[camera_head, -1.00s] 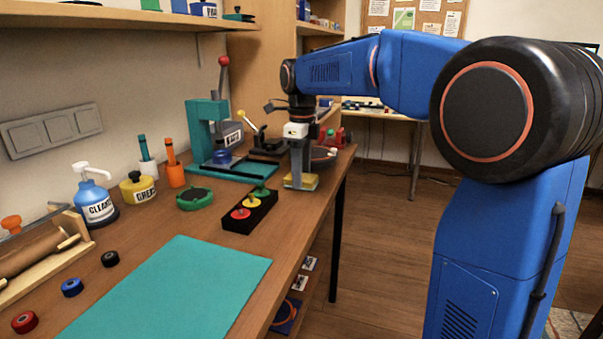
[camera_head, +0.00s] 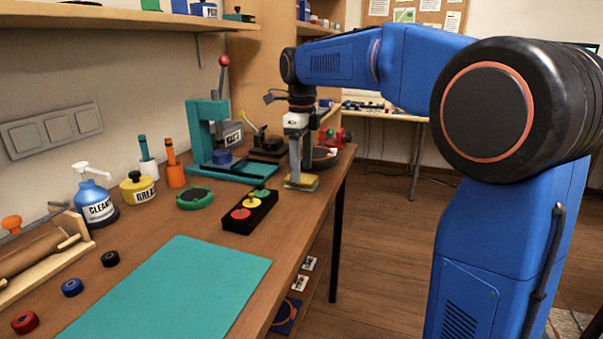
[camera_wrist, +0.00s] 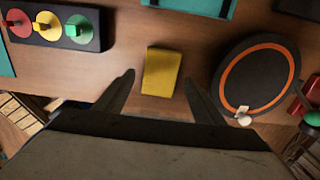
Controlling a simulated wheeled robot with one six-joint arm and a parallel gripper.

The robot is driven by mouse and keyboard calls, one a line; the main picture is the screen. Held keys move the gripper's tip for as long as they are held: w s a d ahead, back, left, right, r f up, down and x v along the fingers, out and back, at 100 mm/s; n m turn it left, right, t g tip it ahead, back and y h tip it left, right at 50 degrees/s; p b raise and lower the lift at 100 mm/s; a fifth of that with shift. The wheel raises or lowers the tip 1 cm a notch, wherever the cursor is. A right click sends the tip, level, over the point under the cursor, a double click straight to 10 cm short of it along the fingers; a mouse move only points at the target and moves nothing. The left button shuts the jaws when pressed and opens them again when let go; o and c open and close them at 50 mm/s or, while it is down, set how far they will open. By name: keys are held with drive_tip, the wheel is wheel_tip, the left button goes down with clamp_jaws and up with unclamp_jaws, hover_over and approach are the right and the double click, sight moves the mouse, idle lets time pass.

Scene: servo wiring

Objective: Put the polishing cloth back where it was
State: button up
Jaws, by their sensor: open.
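The polishing cloth, which I take to be the folded yellow piece (camera_head: 301,182), lies flat on the wooden workbench near its right edge. It also shows in the wrist view (camera_wrist: 161,71) as a yellow rectangle on bare wood. My gripper (camera_head: 300,168) is open just above it, pointing down. In the wrist view my open gripper (camera_wrist: 159,80) has one finger on each side of the cloth, apart from it. In the head view the fingers hide part of the cloth.
A dark round disc with an orange ring (camera_wrist: 254,74) lies right of the cloth in the wrist view. A black tray with red, yellow and green knobs (camera_head: 249,211) is to the left. A teal press (camera_head: 207,135) stands behind. The teal mat (camera_head: 175,290) is bare.

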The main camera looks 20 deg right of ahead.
wheel_tip(320, 180, up, 10)
drive_tip(key=s+d+f+n+t, duration=0.1)
drive_tip(key=s+d+f+n, duration=0.25)
drive_tip(key=s+n, duration=0.4)
drive_tip(key=s+d+f+n+t, duration=0.1)
drive_tip(key=s+f+n+t, duration=0.1)
drive_tip(key=s+f+n, duration=0.7)
drive_tip(key=s+d+f+n+t, duration=0.1)
drive_tip(key=s+d+f+n, duration=0.1)
drive_tip(key=s+f+n, duration=0.6)
drive_tip(key=s+f, duration=0.6)
drive_tip(key=s, duration=0.3)
drive_tip(key=shift+d+n+t, duration=0.25)
drive_tip(key=shift+n+t, duration=0.1)
drive_tip(key=shift+t, duration=0.05)
drive_tip(key=shift+r, duration=0.1)
